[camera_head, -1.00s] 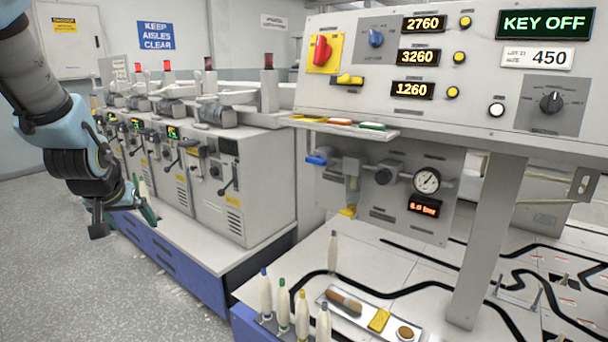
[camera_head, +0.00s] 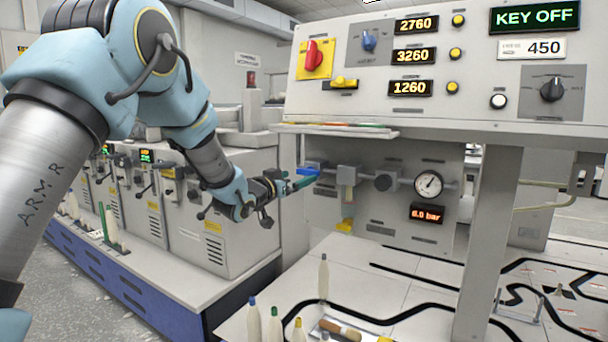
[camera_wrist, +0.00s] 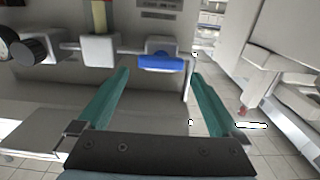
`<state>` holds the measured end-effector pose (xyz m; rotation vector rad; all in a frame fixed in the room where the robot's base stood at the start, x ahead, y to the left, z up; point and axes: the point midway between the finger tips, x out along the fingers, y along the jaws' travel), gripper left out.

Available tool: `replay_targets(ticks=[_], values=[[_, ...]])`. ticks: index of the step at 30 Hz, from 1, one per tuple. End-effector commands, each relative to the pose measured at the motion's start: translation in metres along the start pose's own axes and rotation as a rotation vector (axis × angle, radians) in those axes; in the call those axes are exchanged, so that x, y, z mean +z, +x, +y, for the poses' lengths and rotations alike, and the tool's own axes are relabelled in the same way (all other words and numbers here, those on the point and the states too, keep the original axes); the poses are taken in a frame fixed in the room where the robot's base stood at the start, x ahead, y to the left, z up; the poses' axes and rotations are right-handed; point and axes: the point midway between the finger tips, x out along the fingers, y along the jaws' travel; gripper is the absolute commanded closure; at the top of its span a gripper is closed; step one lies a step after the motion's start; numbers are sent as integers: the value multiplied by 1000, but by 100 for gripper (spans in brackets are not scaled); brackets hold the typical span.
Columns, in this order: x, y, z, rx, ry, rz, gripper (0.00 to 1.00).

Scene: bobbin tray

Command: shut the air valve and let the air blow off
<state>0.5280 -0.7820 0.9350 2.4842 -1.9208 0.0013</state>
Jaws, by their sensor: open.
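The air valve's blue handle (camera_head: 308,172) sits at the left end of the pipe under the console. It also shows in the wrist view (camera_wrist: 162,62), lying along the pipe's direction. My gripper (camera_head: 301,183) is open, its teal fingers close to the handle. In the wrist view my gripper (camera_wrist: 160,75) has one finger on either side of the handle, which lies just past the fingertips; I cannot tell if they touch. The round pressure gauge (camera_head: 428,184) is to the right, above a display (camera_head: 427,215) that seems to read 6.0 bar.
The console shelf (camera_head: 335,131) overhangs the valve. A yellow part (camera_head: 344,226) hangs below the pipe. Grey machines (camera_head: 240,190) stand left behind my arm. Bobbins (camera_head: 323,275) stand upright on the table below. In the wrist view a dark knob (camera_wrist: 35,48) is at left.

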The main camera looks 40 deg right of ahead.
Motion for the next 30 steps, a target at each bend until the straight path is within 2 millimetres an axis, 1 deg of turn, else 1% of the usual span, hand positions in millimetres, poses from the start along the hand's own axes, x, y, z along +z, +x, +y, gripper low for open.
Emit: replay_targets(ticks=[1, 3, 6, 9, 14, 21, 30], values=[[0, 10, 0, 0, 1, -1, 0], [0, 22, 0, 0, 2, 0, 0], [0, 36, -1, 0, 1, -1, 0], [0, 45, -1, -2, 1, -1, 0], [0, 52, -1, -2, 1, -1, 0], [0, 52, -1, -2, 1, -1, 0], [0, 52, -1, -2, 1, -2, 34]])
